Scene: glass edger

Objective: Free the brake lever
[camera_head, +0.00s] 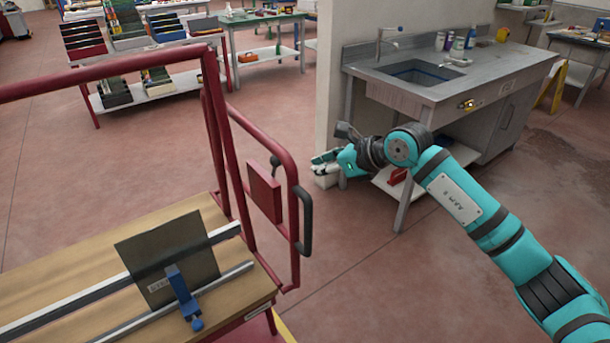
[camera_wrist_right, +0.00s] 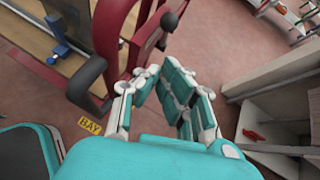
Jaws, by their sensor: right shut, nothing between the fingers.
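A red cart frame stands at the left, with a square red plate (camera_head: 265,192) on its end. A short lever with a black knob (camera_head: 275,160) rises beside the plate; I take it for the brake lever. The knob also shows in the right wrist view (camera_wrist_right: 169,21). A black padded handle (camera_head: 305,221) sits on the frame's outer bar, below the knob. My right gripper (camera_head: 318,164) is shut and empty, a short way right of the knob and apart from it. Whether anything blocks the lever cannot be told. My left gripper is not in view.
The cart's wooden top (camera_head: 60,270) carries a dark panel (camera_head: 168,258), metal rails and a blue clamp (camera_head: 182,292). A pale pillar (camera_head: 340,70) and a sink bench (camera_head: 440,85) stand behind my right arm. Open floor lies around the cart's end.

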